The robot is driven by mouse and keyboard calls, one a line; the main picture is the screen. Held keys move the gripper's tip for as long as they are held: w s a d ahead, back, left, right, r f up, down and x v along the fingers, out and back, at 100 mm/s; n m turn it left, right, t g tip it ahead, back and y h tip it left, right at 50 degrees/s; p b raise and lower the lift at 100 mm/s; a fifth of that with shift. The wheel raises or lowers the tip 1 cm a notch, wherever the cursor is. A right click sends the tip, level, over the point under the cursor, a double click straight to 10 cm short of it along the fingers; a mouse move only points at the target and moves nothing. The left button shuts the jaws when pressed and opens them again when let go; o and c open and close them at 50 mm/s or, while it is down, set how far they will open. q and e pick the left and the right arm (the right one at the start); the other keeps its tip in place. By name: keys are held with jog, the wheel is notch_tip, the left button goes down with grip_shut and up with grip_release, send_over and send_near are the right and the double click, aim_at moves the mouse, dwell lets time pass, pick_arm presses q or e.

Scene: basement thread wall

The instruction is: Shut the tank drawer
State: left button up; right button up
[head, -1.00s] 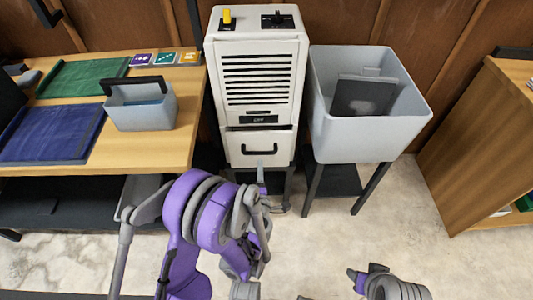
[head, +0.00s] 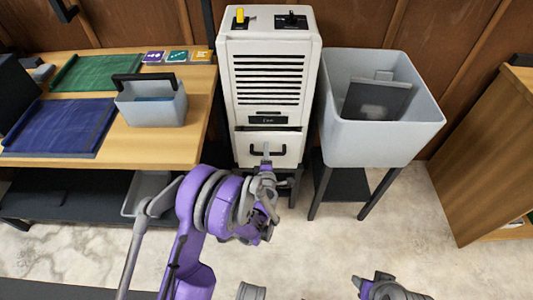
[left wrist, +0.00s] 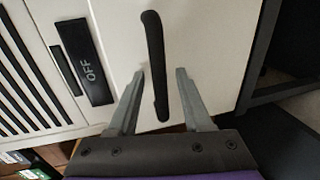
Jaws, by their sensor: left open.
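The tank drawer (head: 285,155) is the pale lower front of the white machine, with a dark seam along its top. Its black handle (head: 284,151) also shows in the left wrist view (left wrist: 154,50). My left gripper (head: 266,152) is at the drawer front, by the handle. In the left wrist view my left gripper (left wrist: 161,74) is open, with one finger on each side of the handle's lower part. I cannot tell whether the fingers touch it. The drawer's depth of opening is hard to judge.
A grey bin (head: 365,139) on a dark-legged stand is close right of the machine. A wooden table (head: 185,100) with a grey caddy (head: 145,110) and green and blue mats is on the left. A wooden cabinet (head: 490,150) is far right. Open floor lies between.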

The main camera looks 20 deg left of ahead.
pick_arm(q)
jog(key=shift+c, duration=0.3)
grip_shut()
dwell(1.1)
